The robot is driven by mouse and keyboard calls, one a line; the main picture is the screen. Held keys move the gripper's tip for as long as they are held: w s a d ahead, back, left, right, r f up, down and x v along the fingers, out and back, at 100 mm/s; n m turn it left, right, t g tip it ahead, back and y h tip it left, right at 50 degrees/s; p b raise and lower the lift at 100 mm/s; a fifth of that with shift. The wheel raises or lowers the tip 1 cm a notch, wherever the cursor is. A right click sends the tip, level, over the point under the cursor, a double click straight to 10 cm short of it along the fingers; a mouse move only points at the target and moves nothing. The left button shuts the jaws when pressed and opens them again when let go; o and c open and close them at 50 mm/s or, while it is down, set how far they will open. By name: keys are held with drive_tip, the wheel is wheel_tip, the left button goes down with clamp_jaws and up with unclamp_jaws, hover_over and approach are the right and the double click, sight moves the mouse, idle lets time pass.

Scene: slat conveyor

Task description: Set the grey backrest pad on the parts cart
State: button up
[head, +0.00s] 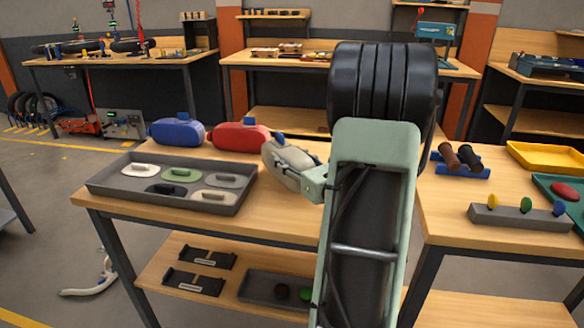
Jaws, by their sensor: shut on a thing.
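A grey tray (112,189) on the wooden bench holds several small pads with raised grips. One of them is a mid-grey pad (232,181) at the tray's right side; a paler one (140,172) lies at the left. No parts cart can be made out for certain; part of a grey surface (8,217) shows at the left edge.
A grey block with coloured knobs (515,217) and a yellow tray (548,157) are at the right. Open floor shows at the left.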

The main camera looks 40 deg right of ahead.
drive_tip(key=shift+f+b, duration=0.4)
drive_tip(key=shift+f, duration=0.8)
drive_tip(key=shift+a, duration=0.1)
drive_tip(key=shift+f, duration=0.15)
drive_tip(key=o, duration=1.6)
drive_tip(key=shift+s, duration=0.2)
drive_tip(key=s, duration=0.7)
drive_tip(key=s+a, duration=0.1)
drive_tip(key=s, duration=0.3)
drive_tip(key=shift+s+p, duration=0.35)
drive_tip(key=shift+p, duration=0.05)
drive_tip(key=shift+d, duration=0.1)
